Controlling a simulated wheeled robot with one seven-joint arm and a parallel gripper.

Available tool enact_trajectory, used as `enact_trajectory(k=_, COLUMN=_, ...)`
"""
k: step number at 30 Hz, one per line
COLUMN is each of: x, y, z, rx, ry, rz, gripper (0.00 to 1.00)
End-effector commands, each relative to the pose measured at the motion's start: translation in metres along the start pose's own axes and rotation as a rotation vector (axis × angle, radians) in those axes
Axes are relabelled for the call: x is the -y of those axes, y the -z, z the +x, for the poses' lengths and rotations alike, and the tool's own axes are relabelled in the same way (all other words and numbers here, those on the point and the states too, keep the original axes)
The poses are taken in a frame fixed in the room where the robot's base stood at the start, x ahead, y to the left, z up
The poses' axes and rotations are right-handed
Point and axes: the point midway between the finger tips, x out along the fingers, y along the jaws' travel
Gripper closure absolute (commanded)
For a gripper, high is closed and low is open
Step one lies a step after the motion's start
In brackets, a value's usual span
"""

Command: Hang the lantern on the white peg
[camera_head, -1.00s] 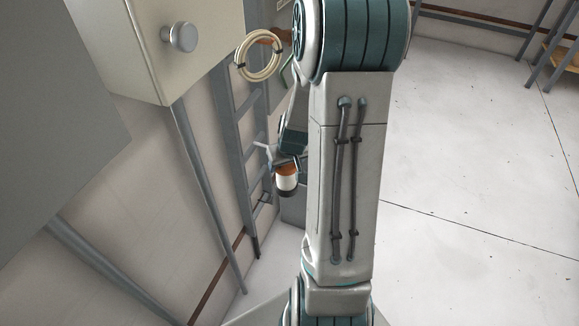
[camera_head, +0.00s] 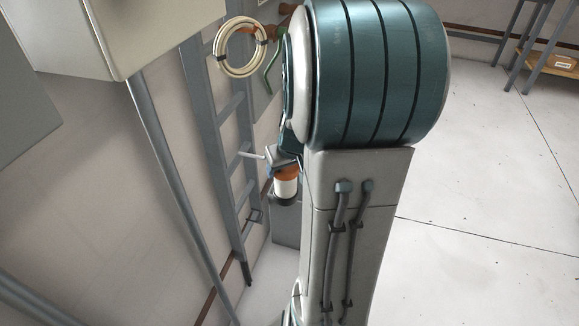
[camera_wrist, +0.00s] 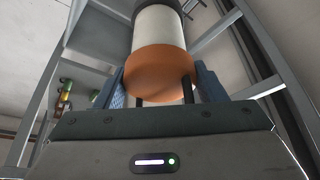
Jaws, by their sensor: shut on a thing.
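The lantern (camera_head: 286,187) has an orange cap, a white body and a dark end. In the wrist view the lantern (camera_wrist: 158,35) is between the two blue-padded fingers of my gripper (camera_wrist: 160,84), which is shut on it at the orange cap. In the head view my gripper (camera_head: 283,164) is just above the lantern, partly hidden by my arm. The lantern hangs with its dark end down, in front of the ladder area. A short pale bar (camera_head: 251,155) sticks out left of my gripper; I cannot tell whether it is the white peg.
A grey ladder (camera_head: 203,100) stands along the wall. A cream cable coil (camera_head: 241,48) hangs on a brown peg above, beside a green hook (camera_head: 272,72). A pale cabinet (camera_head: 140,32) is at upper left. A shelf (camera_head: 550,62) stands far right, with clear floor between.

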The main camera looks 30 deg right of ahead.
Motion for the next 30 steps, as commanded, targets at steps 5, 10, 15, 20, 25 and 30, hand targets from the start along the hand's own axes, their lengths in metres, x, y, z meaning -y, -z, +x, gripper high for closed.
enact_trajectory(k=5, x=0.008, y=0.007, z=0.003, rx=-0.001, ry=0.001, rz=-0.002, gripper=0.88)
enact_trajectory(k=10, x=0.015, y=0.013, z=0.006, rx=-0.001, ry=-0.001, rz=0.001, gripper=0.88)
enact_trajectory(k=15, x=0.022, y=0.018, z=0.01, rx=0.0, ry=0.0, rz=0.002, gripper=0.88)
enact_trajectory(k=20, x=0.029, y=0.024, z=0.013, rx=-0.002, ry=-0.001, rz=0.001, gripper=0.88)
enact_trajectory(k=25, x=0.036, y=0.029, z=0.017, rx=-0.002, ry=-0.001, rz=0.002, gripper=0.88)
enact_trajectory(k=30, x=0.044, y=0.035, z=0.021, rx=-0.002, ry=-0.001, rz=0.001, gripper=0.88)
